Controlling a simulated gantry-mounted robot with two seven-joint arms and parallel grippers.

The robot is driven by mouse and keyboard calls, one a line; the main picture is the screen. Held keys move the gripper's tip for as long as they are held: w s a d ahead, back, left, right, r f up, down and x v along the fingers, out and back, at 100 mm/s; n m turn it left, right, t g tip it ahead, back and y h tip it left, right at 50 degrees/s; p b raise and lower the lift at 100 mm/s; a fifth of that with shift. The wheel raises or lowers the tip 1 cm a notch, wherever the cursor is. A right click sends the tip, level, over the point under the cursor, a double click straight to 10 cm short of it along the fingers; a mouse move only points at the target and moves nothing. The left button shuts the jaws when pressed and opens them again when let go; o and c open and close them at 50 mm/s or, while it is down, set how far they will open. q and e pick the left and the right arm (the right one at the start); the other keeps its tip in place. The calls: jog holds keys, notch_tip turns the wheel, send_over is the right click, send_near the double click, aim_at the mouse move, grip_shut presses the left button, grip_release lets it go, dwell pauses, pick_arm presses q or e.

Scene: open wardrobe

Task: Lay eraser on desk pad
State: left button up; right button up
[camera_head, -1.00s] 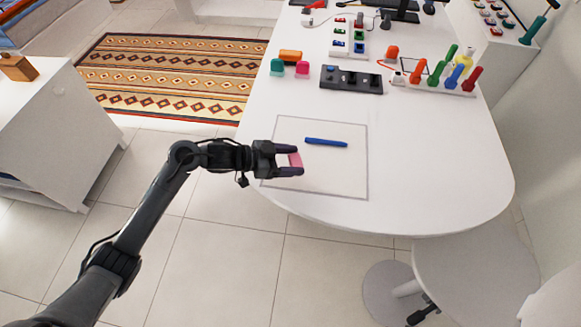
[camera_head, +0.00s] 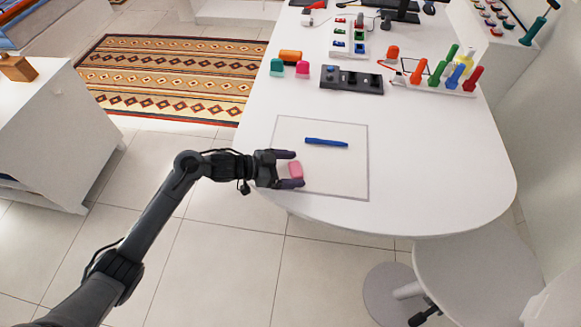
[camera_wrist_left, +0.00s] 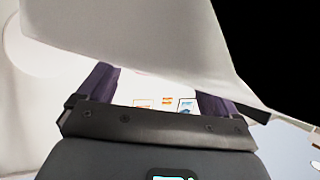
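The pink eraser (camera_head: 295,170) lies at the left part of the desk pad (camera_head: 340,177), a pale sheet with a thin grey outline on the white desk. My left gripper (camera_head: 297,168) is open, its dark fingers on either side of the eraser. A gap shows between the eraser and the far finger; whether the near finger touches it I cannot tell. In the left wrist view the fingers (camera_wrist_left: 157,90) stand wide apart and I cannot make out the eraser. My right gripper is not in view.
A blue marker-like stick (camera_head: 326,142) lies on the pad just beyond the gripper. A dark box (camera_head: 351,80), colored pegs on a stand (camera_head: 443,83) and stamp-like pieces sit farther back. The desk's right side is clear.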

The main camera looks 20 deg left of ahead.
pick_arm(q)
jog(key=shift+r, duration=0.1)
jog(key=shift+r, duration=0.15)
jog(key=shift+s+a+r, duration=0.15)
jog(key=shift+s+a, duration=0.05)
jog(key=shift+a, duration=0.2)
jog(key=p+v, duration=0.1)
jog(key=v, duration=1)
jog(key=shift+p, duration=0.3)
